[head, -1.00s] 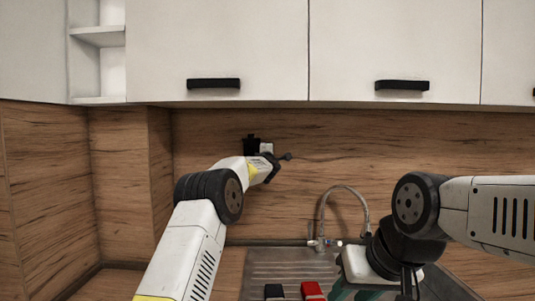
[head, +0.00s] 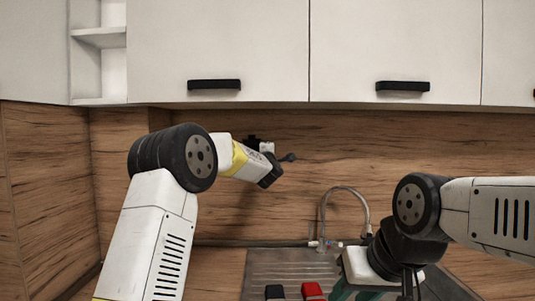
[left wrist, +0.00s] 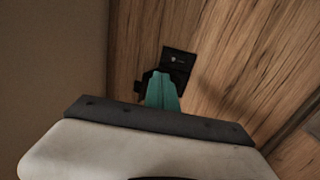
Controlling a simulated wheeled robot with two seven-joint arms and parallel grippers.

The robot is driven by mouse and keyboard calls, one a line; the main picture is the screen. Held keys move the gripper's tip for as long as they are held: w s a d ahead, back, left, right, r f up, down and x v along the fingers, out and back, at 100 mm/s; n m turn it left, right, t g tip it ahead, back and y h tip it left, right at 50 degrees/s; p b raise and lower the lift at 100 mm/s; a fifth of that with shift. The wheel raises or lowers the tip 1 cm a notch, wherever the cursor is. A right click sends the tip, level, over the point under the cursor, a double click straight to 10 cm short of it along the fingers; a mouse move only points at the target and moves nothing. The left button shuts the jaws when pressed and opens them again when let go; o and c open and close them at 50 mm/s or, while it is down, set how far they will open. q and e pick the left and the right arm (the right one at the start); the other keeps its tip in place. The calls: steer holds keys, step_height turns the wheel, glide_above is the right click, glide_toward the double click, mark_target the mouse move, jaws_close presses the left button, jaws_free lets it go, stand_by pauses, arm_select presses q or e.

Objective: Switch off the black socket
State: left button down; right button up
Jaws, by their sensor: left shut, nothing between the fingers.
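The black socket (left wrist: 178,62) is on the wood wall in the left wrist view, with its upper plate showing and its lower part behind my fingers. In the head view, only a small dark part of the black socket (head: 252,141) shows above my left arm. My left gripper (left wrist: 161,78) has its teal fingers together and empty, overlapping the socket's lower edge in the picture; I cannot tell if they touch it. In the head view its fingers are hidden behind the wrist. My right gripper (head: 358,293) is low over the sink, its fingertips mostly cut off.
A white socket (head: 267,148) sits right beside the black one, with a dark knob-like piece (head: 288,157) to its right. A curved faucet (head: 345,190) rises behind the metal sink (head: 285,260). A red object (head: 312,290) and a black object (head: 275,291) are at the bottom edge. Cabinets (head: 215,50) hang above.

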arm_select(q)
steer(key=shift+s+r, duration=0.1)
steer(key=s+a+m+g+h, duration=0.25)
steer(key=s+m, duration=0.25)
steer(key=s, duration=0.5)
steer(key=s+a+m+g+h, duration=0.25)
steer(key=s+m, duration=0.35)
steer(key=s, duration=0.4)
steer(key=s+a+f+m+g+y, duration=0.1)
steer(key=s+a+f+m+g, duration=0.1)
steer(key=s+f, duration=0.4)
steer(key=s+a+f+m+g+y, duration=0.1)
steer(key=s+a+f+m+g, duration=0.2)
steer(key=s+f, duration=0.4)
steer(key=s+a+f+m+g, duration=0.2)
steer(key=s+f, duration=0.4)
steer(key=s, duration=1.5)
steer(key=shift+a+f+m+g+y, duration=0.35)
steer(key=shift+a+g, duration=0.25)
steer(key=shift+a, duration=0.2)
steer(key=shift+w, duration=0.1)
